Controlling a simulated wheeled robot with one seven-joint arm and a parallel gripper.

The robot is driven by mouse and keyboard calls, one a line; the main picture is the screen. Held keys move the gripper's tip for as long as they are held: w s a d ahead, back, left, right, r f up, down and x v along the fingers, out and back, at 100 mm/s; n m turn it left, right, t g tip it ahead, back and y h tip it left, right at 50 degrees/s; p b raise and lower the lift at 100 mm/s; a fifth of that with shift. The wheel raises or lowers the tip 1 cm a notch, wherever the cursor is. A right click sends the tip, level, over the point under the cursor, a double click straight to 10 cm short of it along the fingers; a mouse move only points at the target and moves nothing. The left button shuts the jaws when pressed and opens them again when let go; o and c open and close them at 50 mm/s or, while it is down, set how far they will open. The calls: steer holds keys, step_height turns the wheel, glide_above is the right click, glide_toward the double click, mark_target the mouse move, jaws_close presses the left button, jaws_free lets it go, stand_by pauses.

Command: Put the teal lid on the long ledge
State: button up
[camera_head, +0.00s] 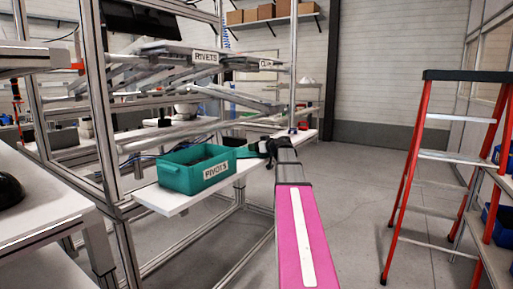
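The long ledge (168,203) is a narrow white shelf that runs from the left foreground back to the right along the metal frame. My gripper (262,150) is small and dark at the far end of my pink arm, over or beside the middle of the ledge. A small teal piece (248,153), possibly the teal lid, shows right at the gripper, just right of the teal bin. I cannot tell whether the fingers hold it or whether it touches the ledge. My arm hides part of the ledge there.
A teal bin (197,172) labelled PIVOTS stands on the near part of the ledge. A grey-white bench (40,205) with a dark helmet shell (10,190) is at left. A red stepladder (415,160) stands at right. Open floor lies between ladder and ledge.

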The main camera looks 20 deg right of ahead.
steer(key=shift+r, duration=0.15)
steer(key=v, duration=1.2)
stand_by(1.2)
